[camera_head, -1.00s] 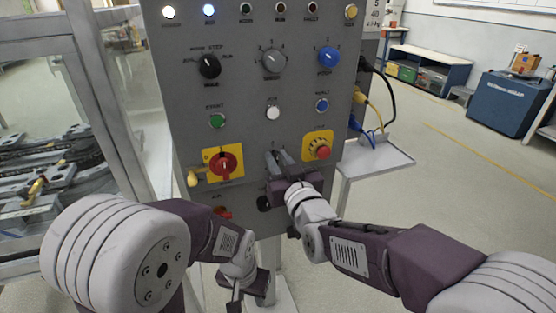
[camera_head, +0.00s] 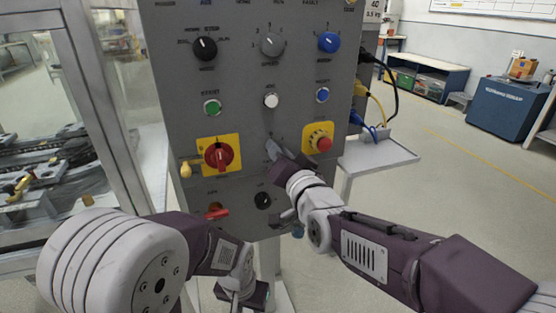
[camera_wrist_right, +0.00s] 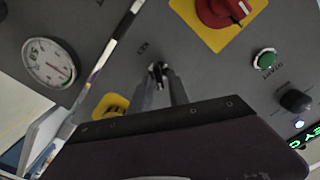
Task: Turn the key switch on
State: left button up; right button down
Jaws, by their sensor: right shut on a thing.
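The key switch (camera_wrist_right: 157,69) is on the grey control panel, beside a small KEY label in the right wrist view. My right gripper (camera_wrist_right: 160,84) is shut on the key, its two fingers close around it at the panel face. In the head view my right gripper (camera_head: 275,150) is rolled to a slant and hides the key and switch behind it. My left gripper (camera_head: 243,291) hangs low below the panel, away from the switch; its jaws are too unclear to read.
A red rotary switch on a yellow plate (camera_head: 218,155) is left of my right gripper, and a red knob on yellow (camera_head: 319,141) is right. A black knob (camera_head: 263,200) is below. A grey side shelf (camera_head: 378,155) stands at right, a glass-fronted frame at left.

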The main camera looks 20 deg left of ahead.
jog(key=shift+d+f+m+b, duration=0.1)
jog(key=shift+f+m+b, duration=0.05)
jog(key=shift+m+b, duration=0.85)
jog(key=shift+f+m+b, duration=0.1)
jog(key=shift+m+b, duration=0.6)
jog(key=shift+m, duration=0.5)
jog(key=c, duration=1.5)
grip_release()
jog(key=shift+c, duration=0.2)
jog(key=shift+r, duration=0.1)
jog(key=v, duration=0.9)
jog(key=shift+p, duration=0.4)
